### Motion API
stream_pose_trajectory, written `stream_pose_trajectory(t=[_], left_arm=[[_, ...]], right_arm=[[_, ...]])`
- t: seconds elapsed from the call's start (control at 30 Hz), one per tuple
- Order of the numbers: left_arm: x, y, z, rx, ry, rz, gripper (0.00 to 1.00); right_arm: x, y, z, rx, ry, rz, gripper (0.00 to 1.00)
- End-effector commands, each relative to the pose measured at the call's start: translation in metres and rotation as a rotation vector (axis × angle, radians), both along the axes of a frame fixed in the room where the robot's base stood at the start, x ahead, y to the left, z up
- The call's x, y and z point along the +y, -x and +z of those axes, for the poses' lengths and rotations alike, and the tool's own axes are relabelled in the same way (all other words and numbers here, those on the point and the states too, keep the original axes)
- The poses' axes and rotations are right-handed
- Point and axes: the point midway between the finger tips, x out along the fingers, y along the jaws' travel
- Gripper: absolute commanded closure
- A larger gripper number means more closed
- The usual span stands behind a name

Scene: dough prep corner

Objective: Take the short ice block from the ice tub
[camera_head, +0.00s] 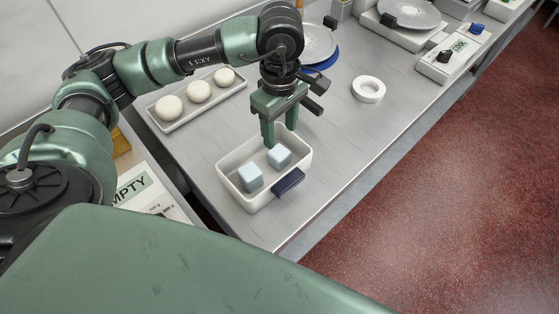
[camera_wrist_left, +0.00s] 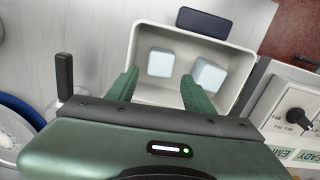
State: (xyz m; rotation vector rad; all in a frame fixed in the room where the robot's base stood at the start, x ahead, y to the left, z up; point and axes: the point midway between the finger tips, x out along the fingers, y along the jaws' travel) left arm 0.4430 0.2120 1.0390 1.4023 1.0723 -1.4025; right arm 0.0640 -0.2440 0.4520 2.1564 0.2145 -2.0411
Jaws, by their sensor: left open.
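The white ice tub (camera_head: 223,177) stands on the steel counter with two pale blue ice blocks in it. One block (camera_head: 250,177) is at the left end and looks slightly taller. The other block (camera_head: 279,156), at the right, looks shorter, though the difference is small. My left gripper (camera_head: 280,135) is open and empty, pointing down over the tub's back side, close to the right block. In the left wrist view the tub (camera_wrist_left: 141,42) shows the shorter-looking block (camera_wrist_left: 160,64) in line between the open fingertips (camera_wrist_left: 159,80). The taller-looking block (camera_wrist_left: 208,75) lies beyond the right finger.
A dark blue handle (camera_head: 288,183) sticks out from the tub's front side. A tray with three dough balls (camera_head: 199,92) lies behind left. The counter right of the tub is clear.

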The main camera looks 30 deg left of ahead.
Motion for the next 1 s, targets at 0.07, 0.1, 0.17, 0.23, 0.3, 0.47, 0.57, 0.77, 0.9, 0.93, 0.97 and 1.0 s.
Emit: stream_pose_trajectory(t=[0.07, 0.1, 0.17, 0.23, 0.3, 0.47, 0.57, 0.77, 0.9, 0.93, 0.97, 1.0], left_arm=[[0.0, 0.0, -0.011, 0.0, 0.0, 0.0, 0.48], [0.0, 0.0, -0.013, 0.0, 0.001, 0.0, 0.48], [0.0, 0.0, -0.016, 0.002, 0.001, 0.001, 0.48], [0.0, 0.001, -0.022, 0.004, 0.0, 0.001, 0.48], [0.0, 0.001, -0.03, 0.004, 0.001, 0.001, 0.48], [0.001, 0.002, -0.046, 0.005, 0.0, 0.001, 0.48], [0.001, 0.004, -0.062, 0.007, -0.001, 0.001, 0.48], [0.001, 0.002, -0.085, 0.002, 0.0, 0.001, 0.48], [0.001, 0.002, -0.088, 0.0, 0.0, 0.0, 0.48], [0.001, 0.002, -0.088, 0.0, 0.0, 0.0, 0.48], [0.001, 0.002, -0.088, 0.0, 0.0, 0.0, 0.48], [0.001, 0.002, -0.088, 0.0, 0.0, 0.0, 0.51]], right_arm=[[0.0, -0.004, -0.011, -0.006, 0.001, 0.0, 0.64], [0.0, -0.009, -0.01, -0.012, -0.001, 0.0, 0.64], [0.001, -0.018, -0.008, -0.025, -0.002, 0.0, 0.64], [0.003, -0.029, -0.003, -0.043, -0.005, 0.0, 0.64], [0.006, -0.036, 0.001, -0.053, -0.009, -0.001, 0.64], [0.012, -0.034, 0.013, -0.051, -0.017, -0.004, 0.64], [0.016, -0.029, 0.024, -0.045, -0.021, -0.005, 0.64], [0.016, -0.021, 0.026, -0.033, -0.02, -0.005, 0.64], [0.014, -0.02, 0.025, -0.031, -0.017, -0.005, 0.64], [0.013, -0.021, 0.025, -0.031, -0.017, -0.004, 0.64], [0.012, -0.021, 0.025, -0.03, -0.016, -0.004, 0.64], [0.011, -0.021, 0.025, -0.031, -0.015, -0.003, 0.64]])
